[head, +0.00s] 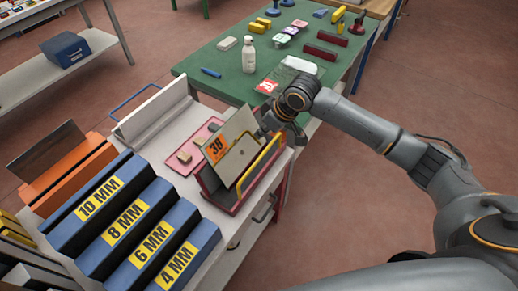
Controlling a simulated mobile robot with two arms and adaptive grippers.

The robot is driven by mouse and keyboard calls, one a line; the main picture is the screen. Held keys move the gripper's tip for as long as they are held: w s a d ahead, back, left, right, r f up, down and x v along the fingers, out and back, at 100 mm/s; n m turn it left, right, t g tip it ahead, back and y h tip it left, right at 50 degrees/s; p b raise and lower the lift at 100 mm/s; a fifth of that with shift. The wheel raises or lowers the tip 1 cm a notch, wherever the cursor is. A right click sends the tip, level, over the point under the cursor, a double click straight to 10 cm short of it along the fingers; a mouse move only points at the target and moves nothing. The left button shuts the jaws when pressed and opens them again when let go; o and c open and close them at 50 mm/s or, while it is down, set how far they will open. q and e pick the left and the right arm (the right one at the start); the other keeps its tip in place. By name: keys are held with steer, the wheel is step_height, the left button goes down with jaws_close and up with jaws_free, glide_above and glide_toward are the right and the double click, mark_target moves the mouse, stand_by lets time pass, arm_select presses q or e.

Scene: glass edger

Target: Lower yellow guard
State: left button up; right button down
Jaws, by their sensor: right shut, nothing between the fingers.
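The yellow guard (262,164) is a tube-like yellow frame on the right side of a red-edged holder (206,184) on the grey bench. It stands raised along the holder's edge, beside a tilted beige panel with an orange "38" label (216,147). My right gripper (266,134) is at the far end of the guard, just behind the panel. It is shut, and its fingertips are partly hidden; I cannot tell whether they touch the guard. My left gripper is out of view.
Blue blocks marked 10 MM to 4 MM (128,215) fill the bench's front left, with an orange rack (75,170) behind. A pink tray (192,148) lies beside the panel. A green table (220,70) with a white bottle (248,55) stands beyond. Open floor lies right.

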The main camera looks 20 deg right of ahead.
steer(key=p+x, duration=0.2)
steer(key=x, duration=0.8)
steer(key=s, duration=0.1)
steer(key=s+d+p, duration=0.1)
steer(key=s+d, duration=0.1)
steer(key=shift+s+d+f+p, duration=0.1)
steer(key=shift+d+f+p, duration=0.05)
steer(key=shift+f+p, duration=0.15)
